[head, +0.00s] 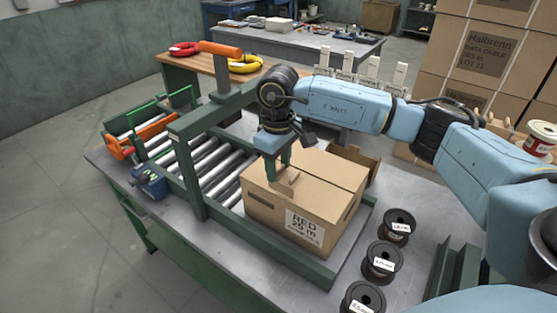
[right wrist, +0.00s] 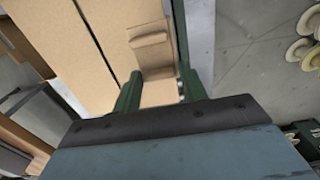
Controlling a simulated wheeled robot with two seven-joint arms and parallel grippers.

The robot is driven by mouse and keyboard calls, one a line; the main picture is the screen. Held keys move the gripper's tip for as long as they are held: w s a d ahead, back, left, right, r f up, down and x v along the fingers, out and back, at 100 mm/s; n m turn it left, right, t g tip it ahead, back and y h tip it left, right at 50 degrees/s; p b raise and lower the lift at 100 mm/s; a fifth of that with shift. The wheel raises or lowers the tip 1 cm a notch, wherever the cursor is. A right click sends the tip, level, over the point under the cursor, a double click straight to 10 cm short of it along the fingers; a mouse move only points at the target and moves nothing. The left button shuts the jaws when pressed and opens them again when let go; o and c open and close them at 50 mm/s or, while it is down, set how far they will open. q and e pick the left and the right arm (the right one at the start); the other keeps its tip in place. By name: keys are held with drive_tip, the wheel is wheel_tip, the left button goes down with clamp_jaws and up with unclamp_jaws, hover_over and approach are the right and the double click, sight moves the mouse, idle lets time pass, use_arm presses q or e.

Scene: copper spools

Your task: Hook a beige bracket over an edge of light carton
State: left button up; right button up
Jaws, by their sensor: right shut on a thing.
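The light carton (head: 330,178) is closed and sits on the bench at the end of the rollers, with a "RED 25 m" label on its front. My right gripper (head: 279,166) points down over the carton's left part. It is shut on a small beige bracket (head: 288,182), which is at the carton's top. In the right wrist view the bracket (right wrist: 152,50) shows between the green fingers (right wrist: 162,88), close to an edge of the carton (right wrist: 75,50). I cannot tell whether the bracket is hooked over that edge. My left gripper is not in view.
A green frame (head: 190,170) with an orange-topped post stands left of the carton, over the roller conveyor (head: 205,165). Several black spools (head: 382,259) stand on the bench at the right front. Stacked large cartons (head: 485,60) stand behind my right arm.

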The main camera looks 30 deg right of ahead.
drive_tip(key=shift+f, duration=0.5)
wheel_tip(320, 180, down, 4)
drive_tip(key=b, duration=0.3)
drive_tip(key=shift+r+b, duration=0.15)
drive_tip(key=shift+b, duration=0.25)
drive_tip(key=o, duration=1.2)
wheel_tip(320, 180, up, 14)
drive_tip(key=shift+f+b, duration=0.25)
drive_tip(key=shift+b, duration=0.05)
